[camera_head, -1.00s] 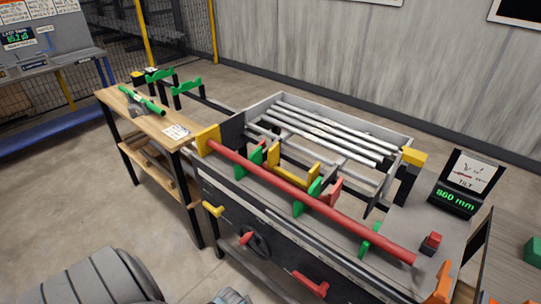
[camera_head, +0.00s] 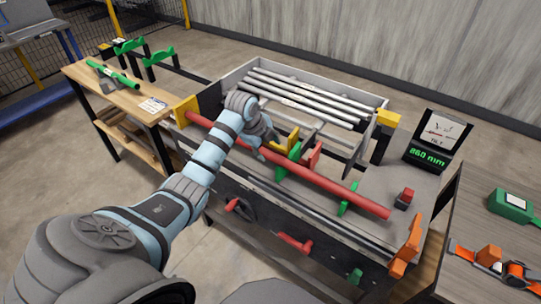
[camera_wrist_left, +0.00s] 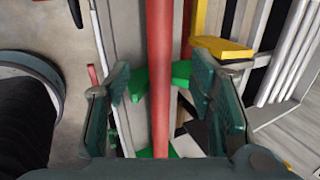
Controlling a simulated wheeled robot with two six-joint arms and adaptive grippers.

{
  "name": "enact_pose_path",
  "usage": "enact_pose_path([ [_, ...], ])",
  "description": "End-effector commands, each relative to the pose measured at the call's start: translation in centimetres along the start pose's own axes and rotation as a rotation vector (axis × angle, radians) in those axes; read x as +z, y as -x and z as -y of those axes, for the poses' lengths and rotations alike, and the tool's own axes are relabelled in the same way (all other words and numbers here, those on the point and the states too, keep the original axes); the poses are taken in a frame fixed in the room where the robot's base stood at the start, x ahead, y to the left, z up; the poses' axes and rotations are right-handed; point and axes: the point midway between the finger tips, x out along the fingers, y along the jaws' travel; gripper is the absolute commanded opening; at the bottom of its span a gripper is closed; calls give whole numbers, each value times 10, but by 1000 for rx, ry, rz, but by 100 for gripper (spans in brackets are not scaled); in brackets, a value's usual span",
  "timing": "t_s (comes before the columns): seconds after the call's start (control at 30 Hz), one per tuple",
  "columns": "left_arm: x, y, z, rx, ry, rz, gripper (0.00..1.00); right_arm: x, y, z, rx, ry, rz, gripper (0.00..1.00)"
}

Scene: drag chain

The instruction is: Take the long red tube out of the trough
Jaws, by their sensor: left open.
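The long red tube (camera_head: 335,183) lies along the front of the grey bench, sloping from a yellow end block at the left down to the right in the head view. Green supports (camera_head: 343,208) stand along it. My left gripper (camera_head: 262,148) is above the tube's left half and hides part of it. In the left wrist view the tube (camera_wrist_left: 160,60) runs lengthwise between the two open, dark green fingers (camera_wrist_left: 160,85), apart from both. I cannot tell how far below the fingertips it lies. My right gripper is out of view.
Several pale rods (camera_head: 305,95) lie in a grey frame behind the tube. A yellow block (camera_wrist_left: 222,48) is beside the tube. A display reading 860 mm (camera_head: 430,155) and an orange block (camera_head: 405,250) stand at the right end. A wooden table (camera_head: 118,108) is at the left.

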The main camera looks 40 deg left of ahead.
Motion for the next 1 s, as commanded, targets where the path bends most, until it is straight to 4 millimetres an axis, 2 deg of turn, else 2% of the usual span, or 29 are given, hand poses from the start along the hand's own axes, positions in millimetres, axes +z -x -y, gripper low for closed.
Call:
enact_pose_path([
  [0.03, -1, -16, -2, 2, 3, -3, 50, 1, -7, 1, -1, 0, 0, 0],
  [0.1, -1, -32, -2, 2, 3, -2, 50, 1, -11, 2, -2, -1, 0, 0],
  [0.23, 0, -53, -1, 0, 4, -1, 50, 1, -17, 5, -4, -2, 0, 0],
  [0.33, 0, -60, -1, 0, 2, 1, 50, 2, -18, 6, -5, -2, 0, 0],
  [0.57, 0, -60, 0, -1, 2, 1, 50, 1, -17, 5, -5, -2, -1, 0],
  [0.67, 0, -60, 0, -1, 2, 1, 37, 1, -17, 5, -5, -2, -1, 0],
  [0.9, 1, -60, -1, 0, 2, 1, 0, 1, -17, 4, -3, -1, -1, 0],
  [1.0, 1, -60, -1, 0, 3, 1, 0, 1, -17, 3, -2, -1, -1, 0],
])
